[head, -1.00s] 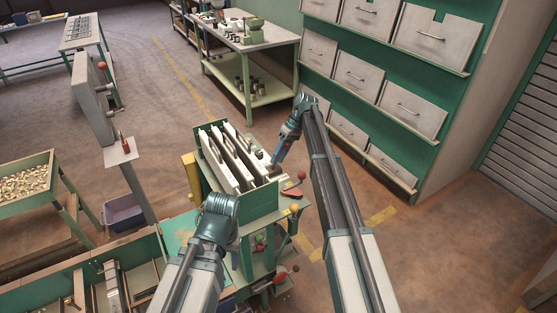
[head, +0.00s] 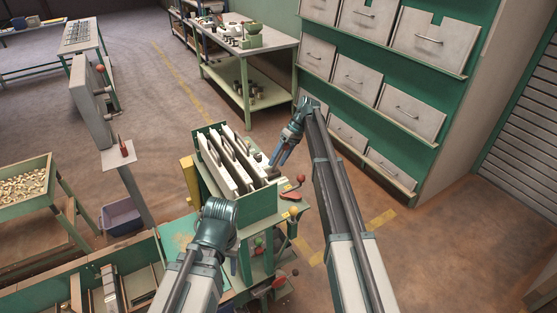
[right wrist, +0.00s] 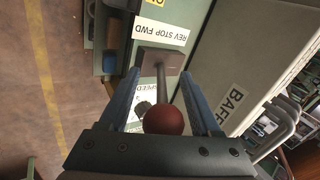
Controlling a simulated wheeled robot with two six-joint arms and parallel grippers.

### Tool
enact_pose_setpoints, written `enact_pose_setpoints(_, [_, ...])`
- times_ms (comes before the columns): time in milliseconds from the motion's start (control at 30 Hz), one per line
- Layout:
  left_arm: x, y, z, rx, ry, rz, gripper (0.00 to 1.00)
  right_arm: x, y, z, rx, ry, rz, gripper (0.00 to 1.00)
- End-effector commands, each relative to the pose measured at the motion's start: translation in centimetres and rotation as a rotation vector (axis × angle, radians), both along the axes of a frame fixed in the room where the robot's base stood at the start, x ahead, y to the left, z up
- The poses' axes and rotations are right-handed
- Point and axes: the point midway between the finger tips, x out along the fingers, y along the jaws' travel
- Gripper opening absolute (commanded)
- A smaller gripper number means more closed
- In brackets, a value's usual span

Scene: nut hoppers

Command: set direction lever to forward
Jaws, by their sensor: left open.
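The direction lever (right wrist: 162,88) is in the right wrist view, a grey stem on a dark base plate with a dark red ball knob (right wrist: 163,120). A REV STOP FWD label (right wrist: 161,30) lies beside its base, upside down in this view. My right gripper (right wrist: 160,78) is open, with one blue finger on each side of the stem and knob, and visible gaps on both sides. In the head view my right gripper (head: 280,162) points down at the hopper machine's right side. My left gripper (head: 234,262) is low in front of the machine, its fingers partly hidden.
The hopper machine (head: 250,208) has more knobs, including a red one (head: 301,177) and an orange one (head: 293,211). A BAFFLE label (right wrist: 231,103) and a SPEED label (right wrist: 133,100) show in the wrist view. A drawer cabinet (head: 400,100) stands behind right. Floor at right is clear.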

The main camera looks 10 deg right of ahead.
Motion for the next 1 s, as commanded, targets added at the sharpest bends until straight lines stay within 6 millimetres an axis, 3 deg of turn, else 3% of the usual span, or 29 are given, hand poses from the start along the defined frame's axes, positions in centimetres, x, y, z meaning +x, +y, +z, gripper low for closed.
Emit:
enact_pose_setpoints(267, [0.0, 0.0, 0.3, 0.000, 0.000, 0.000, 0.50, 0.1, -0.1, 0.3, 0.000, 0.000, 0.000, 0.64])
enact_pose_setpoints(467, [0.0, 0.0, 1.8, 0.000, 0.000, 0.000, 0.50, 0.4, -0.8, 1.8, 0.000, 0.000, 0.000, 0.64])
enact_pose_setpoints(1000, [0.0, 0.0, 9.5, 0.000, 0.000, 0.000, 0.50, 2.0, -5.4, 9.5, 0.000, 0.001, -0.002, 0.64])
